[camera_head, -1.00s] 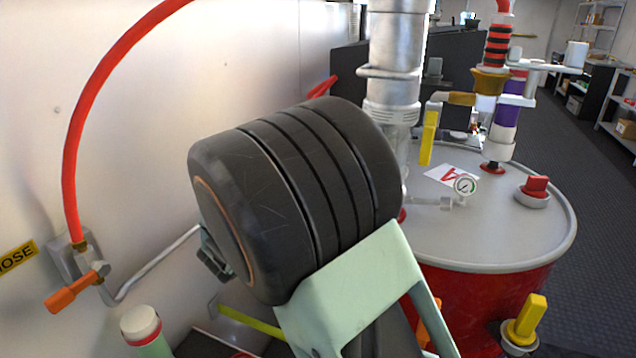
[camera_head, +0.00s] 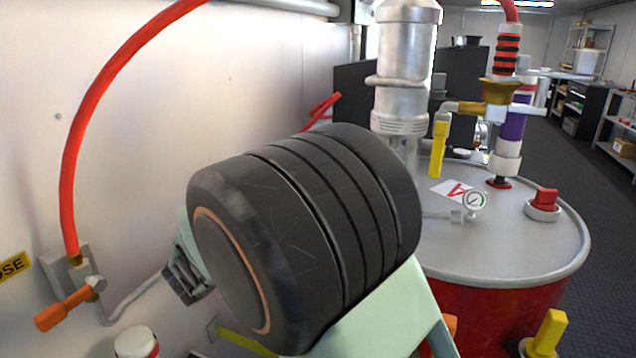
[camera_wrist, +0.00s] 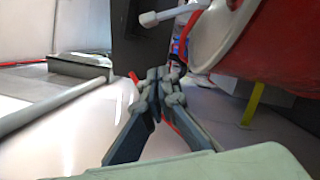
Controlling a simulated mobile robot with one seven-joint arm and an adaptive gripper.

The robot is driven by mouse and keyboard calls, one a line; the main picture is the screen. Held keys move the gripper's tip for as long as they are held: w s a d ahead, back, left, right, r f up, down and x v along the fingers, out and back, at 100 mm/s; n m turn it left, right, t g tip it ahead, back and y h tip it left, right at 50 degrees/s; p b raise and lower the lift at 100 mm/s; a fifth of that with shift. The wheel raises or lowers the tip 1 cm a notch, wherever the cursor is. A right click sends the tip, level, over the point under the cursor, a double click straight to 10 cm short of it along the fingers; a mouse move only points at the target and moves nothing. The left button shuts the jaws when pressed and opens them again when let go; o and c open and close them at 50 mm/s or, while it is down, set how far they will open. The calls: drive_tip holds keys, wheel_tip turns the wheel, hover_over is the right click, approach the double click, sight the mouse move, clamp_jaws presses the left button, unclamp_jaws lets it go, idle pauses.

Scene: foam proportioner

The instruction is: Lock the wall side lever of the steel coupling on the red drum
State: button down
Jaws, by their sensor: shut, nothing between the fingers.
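The red drum (camera_head: 495,308) stands at the right with a grey lid. A silver steel cylinder with a collar (camera_head: 403,85) rises above the lid's wall side; I take it for the steel coupling. A red bent handle (camera_head: 322,108) shows between it and the wall, partly hidden by my arm; I cannot tell whether it is the wall side lever. My gripper (camera_head: 185,275) is beside the wall, left of the drum, mostly hidden behind my black wrist. In the wrist view, my gripper (camera_wrist: 160,85) is shut and empty, with the red drum (camera_wrist: 240,45) above right.
A red hose (camera_head: 75,150) runs down the wall to an orange-handled valve (camera_head: 65,308). A yellow handle (camera_head: 438,150), a gauge (camera_head: 474,202) and a red knob (camera_head: 544,200) stand on the lid. A pipe (camera_wrist: 50,105) crosses the wrist view's left. Open floor lies right.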

drive_tip(key=v, duration=0.6)
drive_tip(key=shift+s, duration=0.4)
drive_tip(key=shift+r, duration=0.15)
